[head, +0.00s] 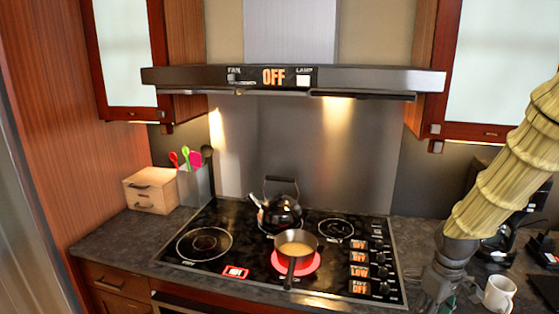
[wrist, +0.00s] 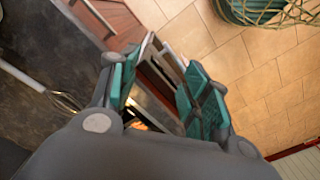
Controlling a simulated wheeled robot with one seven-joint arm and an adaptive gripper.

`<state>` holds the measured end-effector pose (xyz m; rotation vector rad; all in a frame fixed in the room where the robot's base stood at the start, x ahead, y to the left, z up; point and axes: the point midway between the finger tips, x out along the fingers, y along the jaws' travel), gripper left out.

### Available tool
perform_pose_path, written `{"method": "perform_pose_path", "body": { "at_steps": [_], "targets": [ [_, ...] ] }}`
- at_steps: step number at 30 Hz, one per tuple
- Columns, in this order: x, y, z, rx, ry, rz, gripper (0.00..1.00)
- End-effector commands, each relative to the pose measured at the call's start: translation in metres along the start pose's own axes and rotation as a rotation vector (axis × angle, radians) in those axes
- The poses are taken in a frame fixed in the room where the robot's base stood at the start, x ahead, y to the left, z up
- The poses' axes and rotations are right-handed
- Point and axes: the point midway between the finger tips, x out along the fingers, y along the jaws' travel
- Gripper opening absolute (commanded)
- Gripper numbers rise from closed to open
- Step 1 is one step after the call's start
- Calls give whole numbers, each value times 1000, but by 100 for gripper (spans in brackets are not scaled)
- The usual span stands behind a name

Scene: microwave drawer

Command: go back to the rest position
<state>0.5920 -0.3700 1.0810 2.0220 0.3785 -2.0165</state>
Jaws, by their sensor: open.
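My gripper (wrist: 160,92) is open in the wrist view, with teal pads on its two fingers and nothing held between them. Through the gap I see part of a cabinet or appliance front below, too cut up to identify. In the head view my arm comes down at the right, and my gripper (head: 447,302) is partly cut off at the bottom edge. It is by the counter (head: 415,240), to the right of the stove (head: 215,220) and left of a white mug (head: 499,293).
A black kettle (head: 282,213) and a pot (head: 296,246) stand on the stove; the pot's burner glows red. A wooden box (head: 150,190) and utensil holder (head: 195,185) are at left. The range hood (head: 380,78) hangs above. A whisk (wrist: 62,100) lies on the counter in the wrist view.

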Motion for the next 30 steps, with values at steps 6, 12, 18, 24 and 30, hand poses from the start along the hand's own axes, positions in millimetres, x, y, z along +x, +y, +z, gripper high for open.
{"method": "perform_pose_path", "body": {
  "at_steps": [6,12,18,24,30],
  "targets": [
    [24,-10,1,11,0,-5,47],
    [53,-22,2,30,1,-9,47],
    [92,-39,8,56,4,-16,47],
    [155,-68,24,105,4,-25,47],
    [219,-102,49,166,7,-31,47]
  ]
}}
